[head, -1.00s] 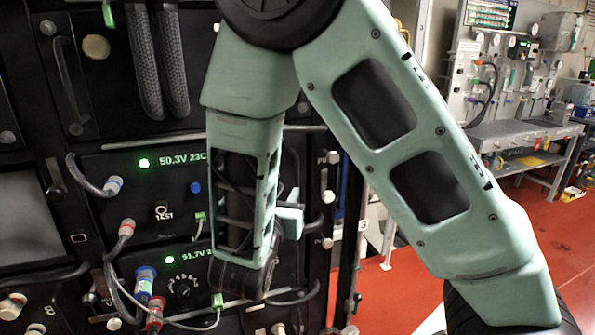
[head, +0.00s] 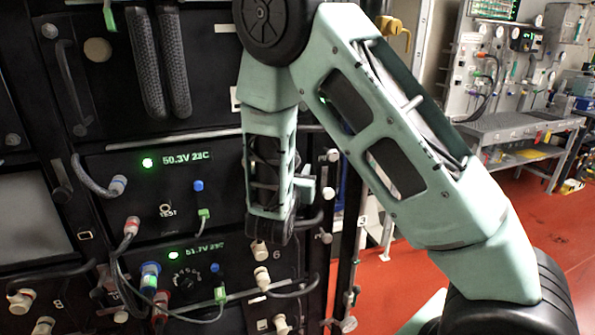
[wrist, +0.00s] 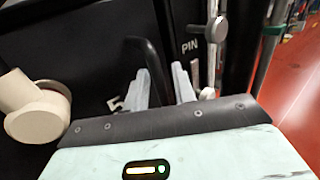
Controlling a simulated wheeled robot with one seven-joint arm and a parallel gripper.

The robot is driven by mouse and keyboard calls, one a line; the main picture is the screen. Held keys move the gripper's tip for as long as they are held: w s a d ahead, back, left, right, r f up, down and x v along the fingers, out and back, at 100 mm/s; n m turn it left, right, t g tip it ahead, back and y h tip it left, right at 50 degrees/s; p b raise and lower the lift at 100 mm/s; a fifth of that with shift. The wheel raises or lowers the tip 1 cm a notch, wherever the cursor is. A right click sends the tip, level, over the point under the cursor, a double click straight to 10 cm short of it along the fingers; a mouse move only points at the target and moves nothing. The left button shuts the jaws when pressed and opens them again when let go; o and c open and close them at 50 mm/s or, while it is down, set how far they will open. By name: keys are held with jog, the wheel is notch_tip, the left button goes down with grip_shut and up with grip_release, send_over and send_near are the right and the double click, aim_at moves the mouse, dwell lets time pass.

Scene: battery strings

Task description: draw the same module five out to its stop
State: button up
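Module five (head: 130,165) shows a green light and "50.3V 23C"; its front looks about level with its neighbours. The "5" label (wrist: 115,103) shows in the wrist view. Its black handle (wrist: 138,52) stands at the right end of the front. My gripper (wrist: 162,72) is at this handle, its pale fingers apart on either side of the handle's near part, with a narrow gap at the right finger. I cannot tell whether either finger touches it. A pin (wrist: 214,32) by the "PIN" label is at right.
A beige connector (wrist: 35,108) sits left of the handle. Module six (head: 235,265), reading 51.7V, lies below with cables and its own handle (head: 297,290). Red floor (head: 385,290) is open at right.

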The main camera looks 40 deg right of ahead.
grip_shut()
dwell(1.3)
